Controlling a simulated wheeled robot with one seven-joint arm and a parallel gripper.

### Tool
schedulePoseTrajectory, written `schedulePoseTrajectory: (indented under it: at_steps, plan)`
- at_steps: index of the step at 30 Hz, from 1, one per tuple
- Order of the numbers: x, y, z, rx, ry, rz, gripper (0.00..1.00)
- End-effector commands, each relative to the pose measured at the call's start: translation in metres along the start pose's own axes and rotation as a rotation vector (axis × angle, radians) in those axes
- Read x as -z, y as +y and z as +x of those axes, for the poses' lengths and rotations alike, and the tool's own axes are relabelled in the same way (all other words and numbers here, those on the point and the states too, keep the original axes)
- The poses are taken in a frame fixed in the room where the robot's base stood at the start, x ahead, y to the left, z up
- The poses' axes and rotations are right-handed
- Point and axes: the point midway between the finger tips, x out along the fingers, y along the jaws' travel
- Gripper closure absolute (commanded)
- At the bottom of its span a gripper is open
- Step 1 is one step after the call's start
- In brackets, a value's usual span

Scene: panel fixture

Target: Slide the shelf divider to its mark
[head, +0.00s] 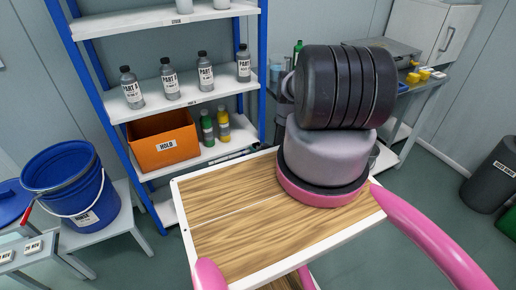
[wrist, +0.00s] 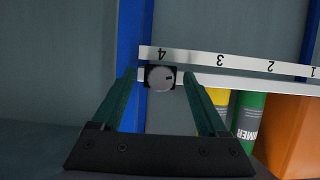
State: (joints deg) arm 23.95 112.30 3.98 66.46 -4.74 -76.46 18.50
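A round grey knob on a black square plate (wrist: 160,77) sits on the white shelf rail (wrist: 250,82), below the number 4, in the wrist view; it appears to be the divider's slider. A white strip numbered 1 to 4 (wrist: 245,63) runs along the rail, its figures upside down. My gripper (wrist: 160,75) is open, with one green finger on each side of the knob and a visible gap on both sides. The divider's panel cannot be made out. No separate mark is distinguishable. In the head view my arm hides the gripper.
A blue post (wrist: 130,75) stands behind the rail's end. An orange bin (head: 163,140), a green bottle (head: 207,130) and a yellow bottle (head: 223,125) stand on the lower shelf. Grey bottles (head: 170,80) line the shelf above. A blue bucket (head: 70,185) stands at left.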

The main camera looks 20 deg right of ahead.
Motion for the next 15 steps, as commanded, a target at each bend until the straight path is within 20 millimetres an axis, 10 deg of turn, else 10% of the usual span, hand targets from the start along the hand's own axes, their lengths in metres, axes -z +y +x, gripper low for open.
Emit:
schedulePoseTrajectory:
  at_steps: [5,15]
  plan:
    - [0.0001,0.0001,-0.0001,0.000,0.000,0.000,0.96]
    - [0.0001,0.0002,-0.0002,0.000,0.000,0.000,1.00]
